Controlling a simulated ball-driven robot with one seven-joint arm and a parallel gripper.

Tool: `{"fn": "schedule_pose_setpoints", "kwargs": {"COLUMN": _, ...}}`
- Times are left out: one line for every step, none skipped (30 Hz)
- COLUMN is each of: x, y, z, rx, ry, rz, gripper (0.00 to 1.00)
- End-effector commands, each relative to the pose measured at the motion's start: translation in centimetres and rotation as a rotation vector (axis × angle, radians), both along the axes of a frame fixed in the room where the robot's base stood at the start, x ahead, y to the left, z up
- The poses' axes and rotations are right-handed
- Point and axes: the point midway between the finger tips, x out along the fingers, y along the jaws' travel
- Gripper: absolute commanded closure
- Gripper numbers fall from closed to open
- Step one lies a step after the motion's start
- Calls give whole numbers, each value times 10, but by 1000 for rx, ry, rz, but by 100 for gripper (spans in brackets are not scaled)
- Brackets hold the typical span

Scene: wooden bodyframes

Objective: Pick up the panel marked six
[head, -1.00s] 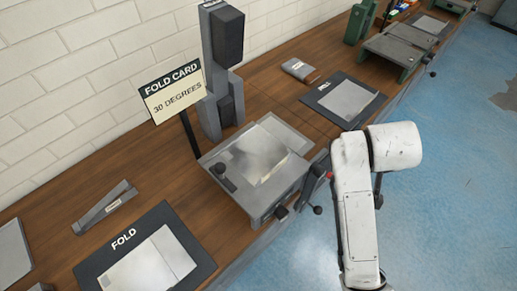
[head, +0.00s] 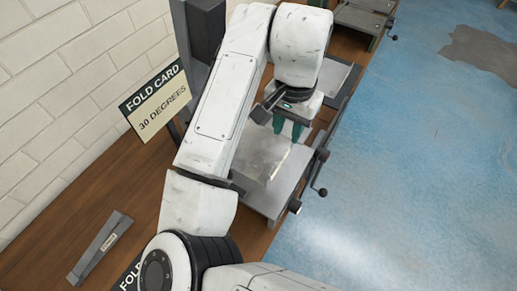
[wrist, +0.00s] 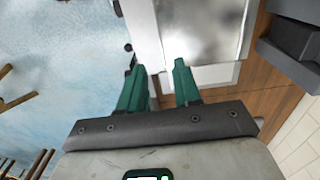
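A shiny grey metal panel (head: 262,157) lies on the flat bed of a grey bench machine (head: 272,200). It also fills the upper part of the wrist view (wrist: 205,28). No six can be read on it. My gripper (head: 287,136) has green fingers pointing down above the far end of the machine bed. In the wrist view the fingers (wrist: 159,66) are apart with nothing between them, near the panel's edge. I cannot tell their height above it. My arm hides part of the machine and bench.
A "FOLD CARD 30 DEGREES" sign (head: 157,103) stands behind the machine, beside a grey column (head: 199,40). A lever with a knob (head: 320,190) juts out at the bench front. A grey wedge-shaped block (head: 100,248) lies on the wooden bench.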

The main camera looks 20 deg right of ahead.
Motion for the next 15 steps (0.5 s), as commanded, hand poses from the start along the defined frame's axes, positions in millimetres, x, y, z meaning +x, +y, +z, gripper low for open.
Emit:
{"fn": "schedule_pose_setpoints", "kwargs": {"x": 0, "y": 1, "z": -4, "rx": 2, "ry": 4, "rz": 1, "gripper": 67}}
{"fn": "schedule_pose_setpoints", "kwargs": {"x": -1, "y": 2, "z": -8, "rx": 2, "ry": 4, "rz": 2, "gripper": 67}}
{"fn": "schedule_pose_setpoints", "kwargs": {"x": -1, "y": 2, "z": -14, "rx": 2, "ry": 5, "rz": 2, "gripper": 67}}
{"fn": "schedule_pose_setpoints", "kwargs": {"x": -1, "y": 2, "z": -18, "rx": 2, "ry": 5, "rz": 3, "gripper": 67}}
{"fn": "schedule_pose_setpoints", "kwargs": {"x": -1, "y": 1, "z": -23, "rx": 1, "ry": 5, "rz": 3, "gripper": 67}}
{"fn": "schedule_pose_setpoints", "kwargs": {"x": -1, "y": 1, "z": -30, "rx": 1, "ry": 6, "rz": 2, "gripper": 67}}
{"fn": "schedule_pose_setpoints", "kwargs": {"x": -1, "y": 1, "z": -34, "rx": 1, "ry": 4, "rz": 3, "gripper": 67}}
{"fn": "schedule_pose_setpoints", "kwargs": {"x": 0, "y": 1, "z": -38, "rx": 1, "ry": 3, "rz": 3, "gripper": 67}}
{"fn": "schedule_pose_setpoints", "kwargs": {"x": 0, "y": 1, "z": -43, "rx": 2, "ry": 4, "rz": 2, "gripper": 67}}
{"fn": "schedule_pose_setpoints", "kwargs": {"x": 0, "y": 1, "z": -46, "rx": 0, "ry": 3, "rz": 2, "gripper": 67}}
{"fn": "schedule_pose_setpoints", "kwargs": {"x": 0, "y": 1, "z": -48, "rx": 0, "ry": 1, "rz": 2, "gripper": 67}}
{"fn": "schedule_pose_setpoints", "kwargs": {"x": 0, "y": 1, "z": -51, "rx": 0, "ry": 1, "rz": 2, "gripper": 67}}
{"fn": "schedule_pose_setpoints", "kwargs": {"x": 0, "y": 1, "z": -53, "rx": 1, "ry": 2, "rz": 1, "gripper": 67}}
{"fn": "schedule_pose_setpoints", "kwargs": {"x": 0, "y": 1, "z": -54, "rx": 1, "ry": 2, "rz": 2, "gripper": 67}}
{"fn": "schedule_pose_setpoints", "kwargs": {"x": 0, "y": 1, "z": -57, "rx": 1, "ry": 2, "rz": 2, "gripper": 67}}
